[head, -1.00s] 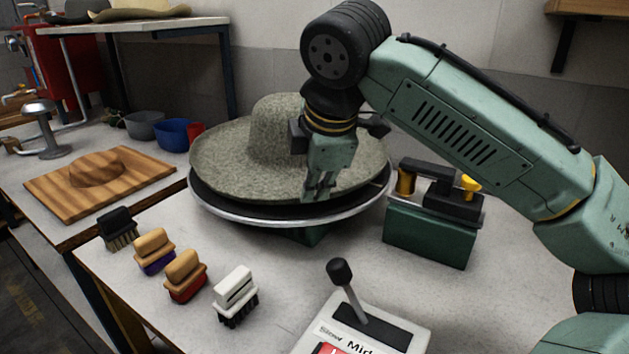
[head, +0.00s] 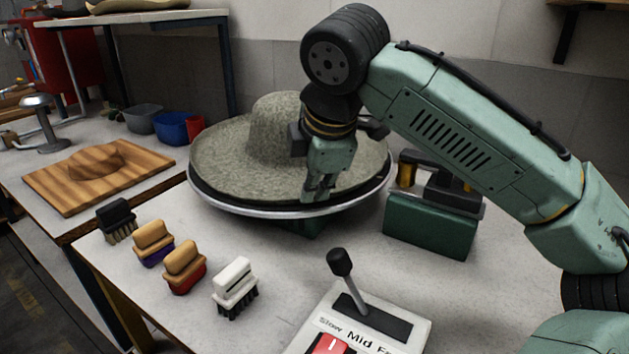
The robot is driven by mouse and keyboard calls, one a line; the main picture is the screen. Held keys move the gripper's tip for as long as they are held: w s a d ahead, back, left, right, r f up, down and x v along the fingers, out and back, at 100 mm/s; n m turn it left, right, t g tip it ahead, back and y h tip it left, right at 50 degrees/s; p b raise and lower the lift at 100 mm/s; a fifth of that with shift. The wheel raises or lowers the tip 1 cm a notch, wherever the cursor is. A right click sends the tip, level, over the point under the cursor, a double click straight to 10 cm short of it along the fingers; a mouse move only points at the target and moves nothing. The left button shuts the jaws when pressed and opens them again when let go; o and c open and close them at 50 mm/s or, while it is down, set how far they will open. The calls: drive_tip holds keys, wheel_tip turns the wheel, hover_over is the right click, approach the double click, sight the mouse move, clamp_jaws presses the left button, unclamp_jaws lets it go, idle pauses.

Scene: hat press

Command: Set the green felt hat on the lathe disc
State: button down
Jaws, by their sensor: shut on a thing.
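The green felt hat (head: 225,157), grey-green and wide-brimmed with a tall crown, lies crown up over the round lathe disc (head: 235,206). The disc is dark with a pale metal rim that shows below the brim. My gripper (head: 318,190) points down at the front right of the hat and is shut on the near brim. My gripper and wrist hide part of the crown and right brim. I cannot tell whether the whole brim rests flat on the disc.
Several brushes, including a white one (head: 235,288), line the table's left front. A speed lever box (head: 362,318) stands in front. A green-based machine (head: 432,222) stands right of the disc. A wooden hat block (head: 97,172) and bowls, one blue (head: 172,128), are at left.

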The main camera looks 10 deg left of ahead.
drive_tip(key=c, duration=1.6)
unclamp_jaws()
